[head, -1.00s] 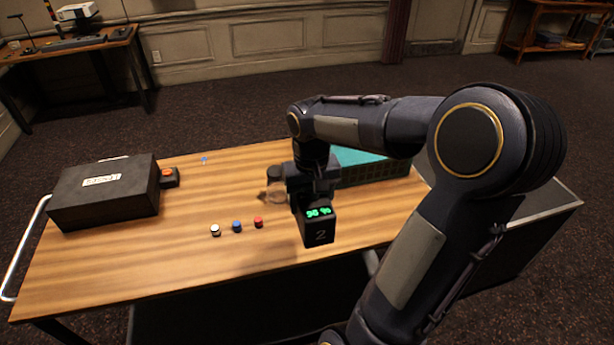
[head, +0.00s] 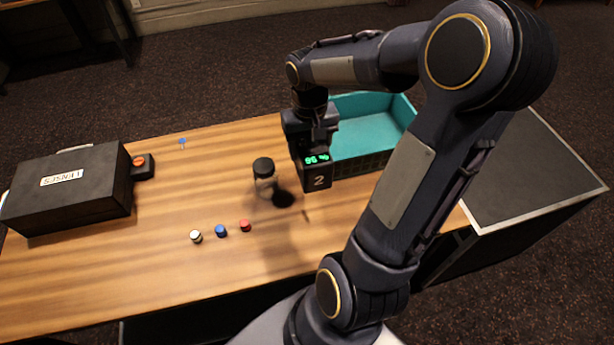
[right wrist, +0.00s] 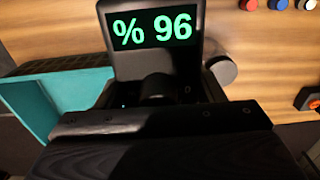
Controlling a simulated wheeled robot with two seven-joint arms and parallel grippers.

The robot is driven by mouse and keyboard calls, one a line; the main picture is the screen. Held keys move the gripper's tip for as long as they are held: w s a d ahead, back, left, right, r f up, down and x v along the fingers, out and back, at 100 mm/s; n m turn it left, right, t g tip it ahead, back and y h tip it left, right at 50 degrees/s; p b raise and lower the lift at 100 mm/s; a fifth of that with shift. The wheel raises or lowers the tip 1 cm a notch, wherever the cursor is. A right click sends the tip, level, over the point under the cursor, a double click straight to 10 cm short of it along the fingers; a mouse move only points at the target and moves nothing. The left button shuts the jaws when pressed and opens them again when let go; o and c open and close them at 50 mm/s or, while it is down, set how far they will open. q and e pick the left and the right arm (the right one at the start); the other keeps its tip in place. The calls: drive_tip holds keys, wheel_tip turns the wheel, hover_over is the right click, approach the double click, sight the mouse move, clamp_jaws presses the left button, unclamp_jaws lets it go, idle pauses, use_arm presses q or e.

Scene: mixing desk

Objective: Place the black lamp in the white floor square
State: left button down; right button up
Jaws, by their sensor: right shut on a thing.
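My right gripper (head: 310,138) is shut on a black block (head: 317,182) with a green "% 96" display and a white "2", held above the table beside a teal-lined crate. In the right wrist view the block (right wrist: 155,50) fills the top middle, its display facing the camera; the jaw contact is dark and mostly hidden. I cannot tell whether this block is the task's black lamp; no other lamp shows now. No white floor square is visible. My left gripper is out of view.
A jar with a black lid (head: 264,178) stands left of the block. White (head: 196,237), blue (head: 221,231) and red (head: 245,226) caps lie in front. A black case (head: 70,192) is at left, the crate (head: 372,128) at right. The table's front left is clear.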

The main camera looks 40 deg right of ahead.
drive_tip(key=shift+f, duration=7.25)
drive_tip(key=shift+f, duration=0.1)
drive_tip(key=o, duration=1.7)
